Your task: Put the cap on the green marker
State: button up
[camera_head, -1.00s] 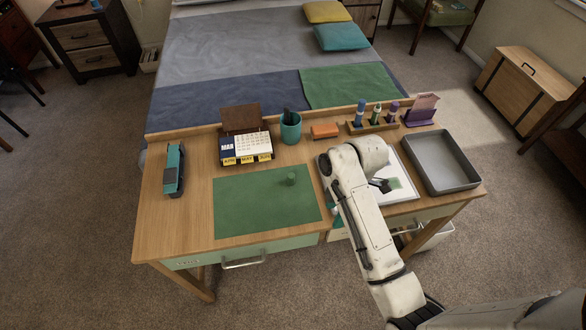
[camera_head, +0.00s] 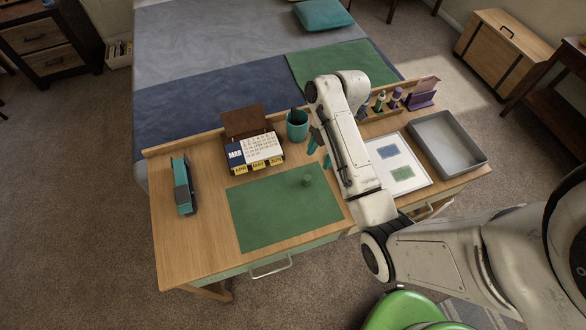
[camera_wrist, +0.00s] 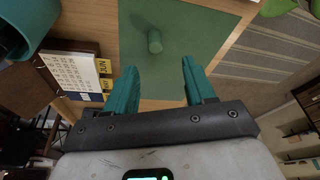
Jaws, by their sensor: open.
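The green cap (camera_head: 306,180) stands on the green blotter, and it also shows in the wrist view (camera_wrist: 154,40) as a short cylinder. The green marker (camera_head: 380,102) stands upright in the wooden holder at the back right; its upper end is too small to read clearly. My gripper (camera_head: 321,149) is above the desk, behind and slightly right of the cap, partly hidden by my arm. In the wrist view my gripper (camera_wrist: 159,68) has its teal fingers spread wide with nothing between them. The cap lies beyond the fingertips, roughly in line with the gap.
The green blotter (camera_head: 265,222) is otherwise bare. A teal cup (camera_head: 297,128) and a calendar (camera_head: 254,152) stand behind it, and a teal stapler (camera_head: 183,186) is at left. A purple marker (camera_head: 396,97) is beside the green one. A grey tray (camera_head: 447,140) is at right.

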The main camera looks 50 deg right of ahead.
aim_at(307, 177)
jog(key=shift+w+x, duration=0.15)
jog(key=shift+x, duration=1.65)
jog(key=shift+w+x, duration=0.2)
jog(key=shift+x, duration=1.55)
jog(key=shift+w+x, duration=0.15)
jog(key=shift+x, duration=1.65)
jog(key=shift+a, duration=0.15)
jog(key=shift+c, duration=0.3)
grip_shut()
